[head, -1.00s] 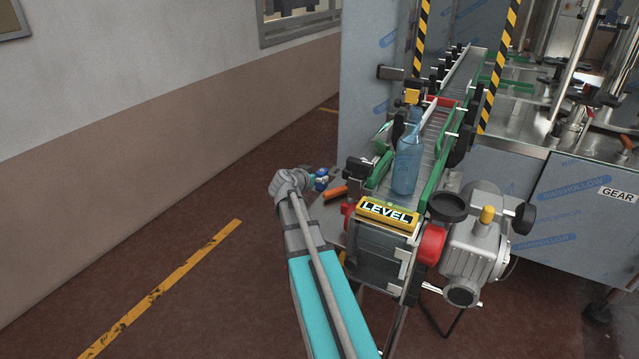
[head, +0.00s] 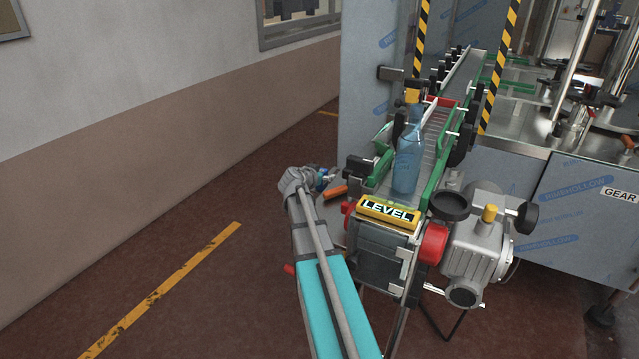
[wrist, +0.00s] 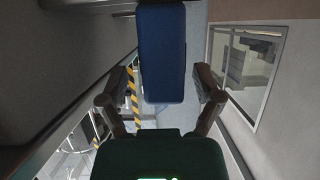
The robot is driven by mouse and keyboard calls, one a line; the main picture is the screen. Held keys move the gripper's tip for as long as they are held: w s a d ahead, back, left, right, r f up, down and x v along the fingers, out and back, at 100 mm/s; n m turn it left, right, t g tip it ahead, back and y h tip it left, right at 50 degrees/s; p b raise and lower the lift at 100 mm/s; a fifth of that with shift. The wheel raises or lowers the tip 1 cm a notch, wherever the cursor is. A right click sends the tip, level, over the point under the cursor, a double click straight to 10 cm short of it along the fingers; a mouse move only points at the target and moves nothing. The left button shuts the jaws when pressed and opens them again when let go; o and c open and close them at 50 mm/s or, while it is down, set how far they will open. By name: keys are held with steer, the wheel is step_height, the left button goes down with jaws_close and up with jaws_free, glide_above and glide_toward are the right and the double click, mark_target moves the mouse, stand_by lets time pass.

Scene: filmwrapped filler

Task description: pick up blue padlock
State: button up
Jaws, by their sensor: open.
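The blue padlock (wrist: 162,52) shows in the wrist view as a tall blue block with rounded edges, at top centre. Its upper part is cut off by the picture edge, and no shackle shows. My gripper (wrist: 163,76) is open, with one finger on each side of the block and a visible gap to both. How far ahead of the fingertips the block is, I cannot tell. In the head view my gripper (head: 328,176) is small and mostly behind my wrist, left of the conveyor's near end. A blue patch there is too small to identify.
The conveyor (head: 443,120) with green rails carries a blue bottle (head: 408,165). A yellow LEVEL sign (head: 388,211) and a grey motor (head: 475,245) are at its near end. An orange handle (head: 342,191) lies close to my gripper. The floor (head: 215,290) at left is clear.

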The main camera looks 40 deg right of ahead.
jaws_close()
stand_by(0.5)
step_height(320, 180, up, 10)
steer(key=p, duration=1)
stand_by(0.6)
steer(key=shift+r, duration=0.1)
